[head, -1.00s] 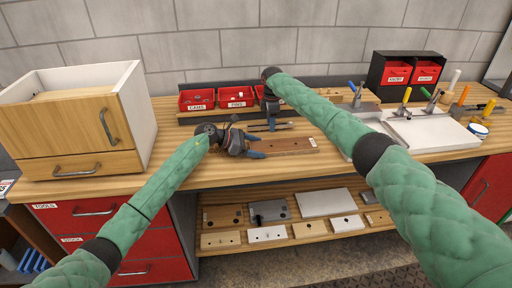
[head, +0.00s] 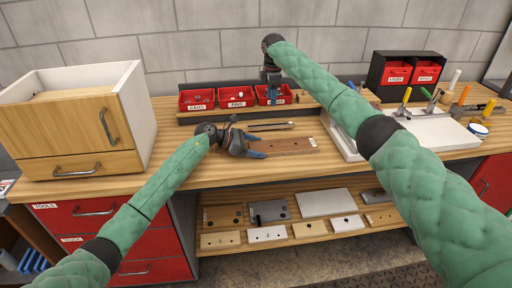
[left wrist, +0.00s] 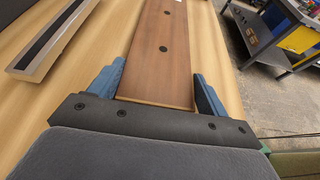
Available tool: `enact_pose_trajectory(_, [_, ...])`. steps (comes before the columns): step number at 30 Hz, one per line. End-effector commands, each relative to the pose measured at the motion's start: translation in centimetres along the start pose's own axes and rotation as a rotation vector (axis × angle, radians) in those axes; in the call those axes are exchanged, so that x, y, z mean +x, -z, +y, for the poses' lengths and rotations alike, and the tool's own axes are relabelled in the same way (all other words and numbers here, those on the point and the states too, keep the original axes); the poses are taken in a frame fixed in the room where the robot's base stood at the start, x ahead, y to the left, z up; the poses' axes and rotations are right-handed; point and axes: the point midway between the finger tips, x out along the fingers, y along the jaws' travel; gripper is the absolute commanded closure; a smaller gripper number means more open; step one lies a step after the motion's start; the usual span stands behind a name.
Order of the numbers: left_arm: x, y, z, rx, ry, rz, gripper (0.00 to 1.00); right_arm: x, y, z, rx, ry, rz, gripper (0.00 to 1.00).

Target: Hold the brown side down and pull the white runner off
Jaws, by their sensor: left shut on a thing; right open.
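The brown side (head: 285,146) is a flat brown board with dark holes, lying on the bench; it also shows in the left wrist view (left wrist: 165,45). My left gripper (head: 257,146) is shut on its near end, with one blue finger along each long edge. A slim pale strip with a dark middle line, which looks like the runner (head: 271,127), lies on the bench behind the board, apart from it; it also shows in the left wrist view (left wrist: 50,40). My right gripper (head: 273,97) is open and empty, raised above the strip in front of the red bins.
Red bins (head: 197,100) stand along the back of the bench. A wooden drawer cabinet (head: 75,140) stands at the left. Toggle clamps and a pale plate (head: 432,133) are at the right. The bench front left of the board is clear.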

Motion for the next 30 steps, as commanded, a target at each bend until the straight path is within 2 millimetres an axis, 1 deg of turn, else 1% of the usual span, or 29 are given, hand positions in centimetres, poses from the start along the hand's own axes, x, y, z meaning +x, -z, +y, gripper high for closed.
enact_pose_trajectory(8, [0.0, 0.1, 0.0, 0.0, 0.0, 0.001, 0.53, 0.0, 0.0, 0.0, 0.0, 0.0, 0.0, 0.52])
enact_pose_trajectory(9, [0.0, 0.0, 0.0, 0.0, 0.0, 0.0, 0.19, 0.0, 0.0, 0.0, 0.0, 0.0, 0.0, 0.52])
enact_pose_trajectory(12, [0.0, 0.0, 0.0, 0.0, 0.0, 0.0, 0.0, 0.0, 0.0, 0.0, 0.0, 0.0, 0.0, 0.52])
enact_pose_trajectory(19, [-0.1, 0.1, 0.0, 0.0, 0.0, 0.001, 0.0, 0.1, 0.0, 0.0, 0.0, 0.0, 0.0, 0.52])
enact_pose_trajectory(22, [-0.5, 0.1, 0.0, 0.0, 0.0, 0.001, 0.0, 0.0, 0.0, 0.0, 0.0, 0.0, 0.0, 0.52])
enact_pose_trajectory(26, [-2.1, 0.1, 0.1, 0.0, -0.002, 0.003, 0.0, 0.0, 0.0, 0.0, 0.0, 0.0, 0.0, 0.52])
enact_pose_trajectory(30, [-4.8, 0.1, 0.1, 0.0, -0.002, 0.002, 0.0, 0.0, 0.0, 0.0, 0.0, 0.0, 0.0, 0.52])
